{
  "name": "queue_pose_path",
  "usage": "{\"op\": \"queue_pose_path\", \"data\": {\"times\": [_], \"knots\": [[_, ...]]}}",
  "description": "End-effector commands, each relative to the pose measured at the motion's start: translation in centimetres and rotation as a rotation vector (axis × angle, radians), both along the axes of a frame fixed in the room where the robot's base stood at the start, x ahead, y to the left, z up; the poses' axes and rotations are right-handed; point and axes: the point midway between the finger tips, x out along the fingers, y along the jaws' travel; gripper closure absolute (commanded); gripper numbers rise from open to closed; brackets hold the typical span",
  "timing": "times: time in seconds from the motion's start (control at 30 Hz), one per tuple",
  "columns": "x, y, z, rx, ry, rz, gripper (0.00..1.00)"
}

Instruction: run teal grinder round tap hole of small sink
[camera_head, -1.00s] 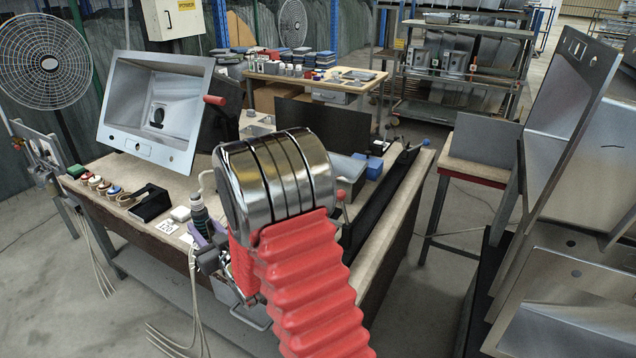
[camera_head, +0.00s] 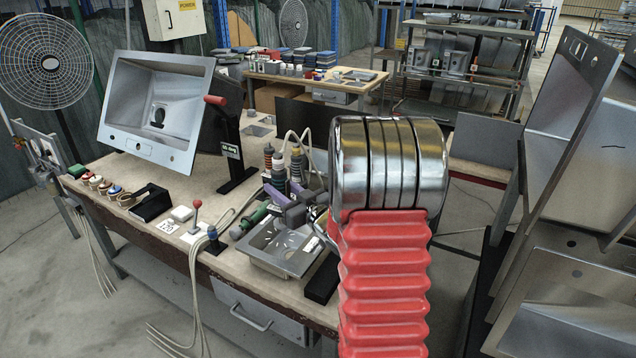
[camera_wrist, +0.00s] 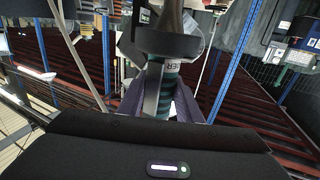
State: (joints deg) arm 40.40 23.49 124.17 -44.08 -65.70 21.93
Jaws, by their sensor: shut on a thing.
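The grinder is upright, with a pale top and dark and teal bands. The small sink (camera_head: 284,267) lies near the bench's front edge, just below my gripper in the head view. My gripper and arm cover part of the sink. I cannot make out the tap hole clearly, nor whether the grinder touches the sink.
A green tool (camera_head: 252,217) lies left of the small sink. A large steel sink (camera_head: 150,148) leans upright at the back left.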

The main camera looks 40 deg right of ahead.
Motion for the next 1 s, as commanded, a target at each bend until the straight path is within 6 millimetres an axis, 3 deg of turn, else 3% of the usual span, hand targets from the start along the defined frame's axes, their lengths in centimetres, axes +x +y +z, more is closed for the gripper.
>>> {"op": "queue_pose_path", "data": {"times": [0.2, 0.4, 0.57, 1.0], "knots": [[-3.1, -4.6, 1.2, -0.003, -0.007, -0.019, 1.00], [-5.5, -7.5, 1.7, -0.003, -0.006, -0.030, 1.00], [-6.4, -8.4, 1.9, -0.002, -0.006, -0.033, 1.00], [-6.5, -8.4, 1.9, -0.002, -0.006, -0.038, 1.00]]}}
